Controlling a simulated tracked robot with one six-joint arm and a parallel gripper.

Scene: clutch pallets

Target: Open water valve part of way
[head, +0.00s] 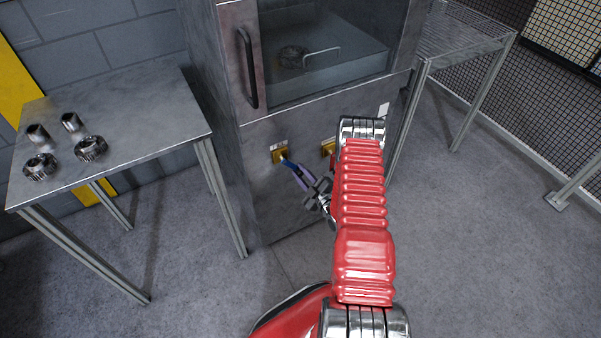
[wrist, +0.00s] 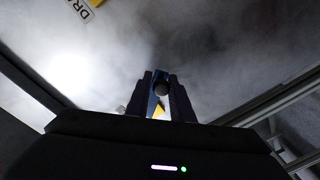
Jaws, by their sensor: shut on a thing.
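The water valve appears to be the left yellow fitting (head: 281,153) on the lower front of the grey cabinet, under a small label I cannot read. Its blue handle (head: 287,161) points out toward my gripper (head: 291,165). In the wrist view the blue handle (wrist: 160,76) stands between the two dark fingers of my gripper (wrist: 161,88), which is shut on it. A bit of yellow shows behind the fingers. The handle's exact angle is hard to tell, as the fingers hide part of it.
A second yellow fitting (head: 327,147) sits just right, partly behind my arm. The cabinet's glass door (head: 325,50) is above. A table (head: 125,130) with metal parts stands left, a wire rack (head: 465,40) right.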

